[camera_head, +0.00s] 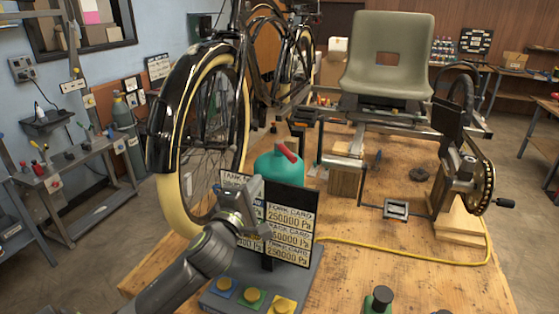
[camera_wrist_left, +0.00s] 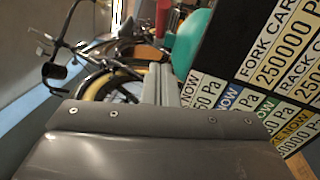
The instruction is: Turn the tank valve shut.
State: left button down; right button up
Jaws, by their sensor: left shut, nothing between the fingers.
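The teal tank (camera_head: 268,170) stands on the wooden bench behind the card board. Its red valve handle (camera_head: 287,152) sits on top, slanting down to the right. The tank also shows at the top of the left wrist view (camera_wrist_left: 191,38), partly hidden by the dark board. My left gripper (camera_head: 256,188) is shut and empty, in front of the tank and lower than the valve in the picture. Its shut fingers (camera_wrist_left: 166,84) point toward the tank's left side in the wrist view. It appears apart from the valve. My right gripper is not in view.
The card board (camera_head: 290,220) with pressure labels stands close to the right of my gripper, above a base with coloured buttons (camera_head: 252,296). The trike's yellow-rimmed wheel (camera_head: 198,225) is at left. A yellow hose (camera_head: 400,260) crosses the bench (camera_head: 340,285).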

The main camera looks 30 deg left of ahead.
aim_at(285, 155)
pick_arm(q)
jog(key=shift+w+d+r+p, duration=0.2)
jog(key=shift+w+p, duration=0.45)
jog(key=shift+w, duration=0.8)
jog(key=shift+w+d+r+p, duration=0.1)
jog(key=shift+w+r+p, duration=0.2)
jog(key=shift+w+p, duration=0.8)
jog(key=shift+w+d+r+p, duration=0.15)
jog(key=shift+w+r+p, duration=0.1)
jog(key=shift+w, duration=1.6)
